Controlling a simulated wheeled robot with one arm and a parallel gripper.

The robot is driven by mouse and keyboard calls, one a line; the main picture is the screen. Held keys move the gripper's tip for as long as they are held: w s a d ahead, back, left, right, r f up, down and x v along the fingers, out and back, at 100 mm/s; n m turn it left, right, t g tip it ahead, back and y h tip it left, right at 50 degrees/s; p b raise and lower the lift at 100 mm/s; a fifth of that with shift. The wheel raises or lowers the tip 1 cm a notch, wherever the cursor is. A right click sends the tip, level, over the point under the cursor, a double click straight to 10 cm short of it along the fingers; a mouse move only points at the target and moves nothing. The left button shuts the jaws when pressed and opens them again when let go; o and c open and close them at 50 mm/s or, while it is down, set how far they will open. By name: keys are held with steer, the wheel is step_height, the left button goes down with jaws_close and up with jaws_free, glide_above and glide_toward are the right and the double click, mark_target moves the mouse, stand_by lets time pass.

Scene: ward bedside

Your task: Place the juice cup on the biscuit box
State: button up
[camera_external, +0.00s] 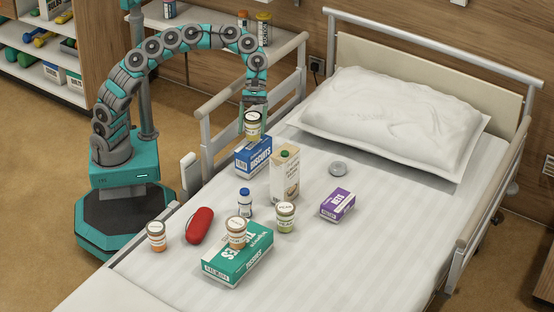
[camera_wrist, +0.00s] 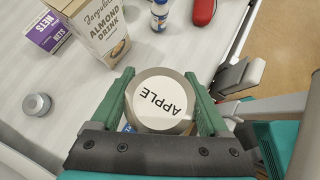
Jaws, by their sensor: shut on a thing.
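My gripper (camera_external: 254,112) is shut on the juice cup (camera_external: 253,128), an upright cup with a pale lid and a yellow band. In the wrist view the lid of the juice cup (camera_wrist: 160,100) reads APPLE, and the green fingers of my gripper (camera_wrist: 163,108) are on either side of it. The blue biscuit box (camera_external: 253,157) lies on the bed directly below the cup. The cup's base is at or just above the box top; I cannot tell whether they touch. In the wrist view the cup and gripper hide nearly all of the box.
An almond drink carton (camera_external: 285,175) stands close right of the biscuit box. A small blue-capped bottle (camera_external: 245,203), a red case (camera_external: 200,225), a purple box (camera_external: 338,205) and a green tissue box (camera_external: 225,271) bearing a cup (camera_external: 236,232) are nearer. A bed rail (camera_external: 225,105) runs behind.

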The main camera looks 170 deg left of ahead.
steer(key=shift+f, duration=1.2)
steer(key=shift+f, duration=0.1)
steer(key=o, duration=1.4)
steer(key=shift+v, duration=6.1)
